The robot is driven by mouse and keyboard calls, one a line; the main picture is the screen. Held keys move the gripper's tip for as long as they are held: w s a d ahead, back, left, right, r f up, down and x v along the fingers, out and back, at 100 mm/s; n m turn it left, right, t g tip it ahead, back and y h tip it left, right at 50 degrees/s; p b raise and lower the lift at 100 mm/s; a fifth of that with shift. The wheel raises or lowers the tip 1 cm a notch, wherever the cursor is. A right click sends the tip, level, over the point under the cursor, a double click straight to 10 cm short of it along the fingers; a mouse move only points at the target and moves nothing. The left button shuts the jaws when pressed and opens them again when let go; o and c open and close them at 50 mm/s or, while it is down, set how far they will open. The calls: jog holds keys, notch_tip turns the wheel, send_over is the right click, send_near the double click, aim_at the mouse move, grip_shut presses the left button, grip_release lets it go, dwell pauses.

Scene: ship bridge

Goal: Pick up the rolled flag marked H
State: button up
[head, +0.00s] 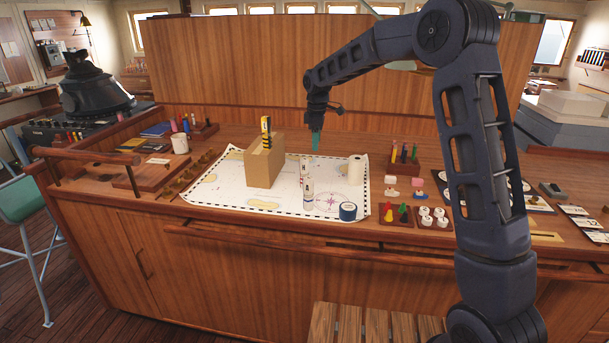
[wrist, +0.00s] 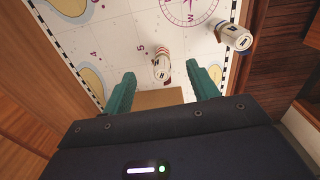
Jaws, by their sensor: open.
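A tan box (head: 264,166) holding yellow-and-black items stands on the chart (head: 225,188), left of my gripper; its edge seems to show low between my fingers. Blue tape (head: 348,211), colored pieces (head: 396,214) and a pen holder (head: 404,160) stand to the right. A wooden panel rises behind.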

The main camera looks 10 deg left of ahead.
jog(key=n, duration=0.1)
send_near(305, 170)
jog(key=shift+w+a+f, duration=0.1)
jog(key=shift+w+a, duration=0.1)
jog(key=shift+w, duration=0.3)
jog(key=shift+w+a+f, duration=0.15)
jog(key=shift+w+a, duration=0.05)
jog(key=shift+w, duration=0.3)
notch_tip(305, 170, down, 11)
jog(key=shift+d+r, duration=0.1)
jog(key=shift+r, duration=0.1)
jog(key=shift+c, duration=0.2)
jog(key=c, duration=1)
